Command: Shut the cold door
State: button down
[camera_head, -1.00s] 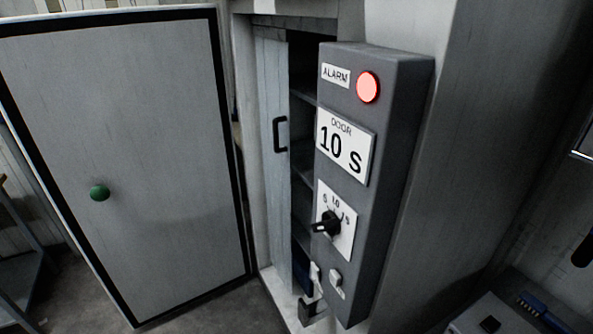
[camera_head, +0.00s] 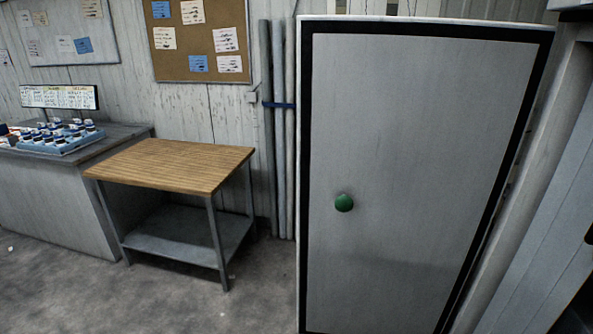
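The cold door (camera_head: 420,130) is a tall pale grey panel with a black seal around its edge and a green round knob (camera_head: 344,202) on the face toward me. It stands swung open, with its right edge by the door frame (camera_head: 530,180) at the right. My gripper is not in view, so its state does not show.
A wood-topped table (camera_head: 175,163) with a lower shelf stands left of the door. Grey pipes (camera_head: 279,130) stand against the wall behind. A counter (camera_head: 60,190) with a blue tray of small jars is at far left. The floor (camera_head: 200,300) in front is clear.

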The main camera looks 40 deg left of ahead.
aim_at(421, 121)
jog(key=i+j, duration=0.1)
jog(key=j, duration=0.3)
jog(key=i+j, duration=0.15)
jog(key=j, duration=0.25)
jog(key=i+j+u, duration=0.1)
jog(key=j, duration=0.3)
jog(key=i+j, duration=0.15)
jog(key=j, duration=0.25)
jog(key=i+j, duration=0.1)
jog(key=j, duration=0.3)
jog(key=i+j+u, duration=0.1)
jog(key=j, duration=0.3)
jog(key=i+j, duration=0.2)
jog(key=j, duration=0.15)
jog(key=i+j+u, duration=0.1)
jog(key=j, duration=0.3)
jog(key=i+j, duration=0.55)
jog(key=j, duration=0.3)
jog(key=i+j, duration=0.3)
jog(key=j+u, duration=0.05)
jog(key=j, duration=0.1)
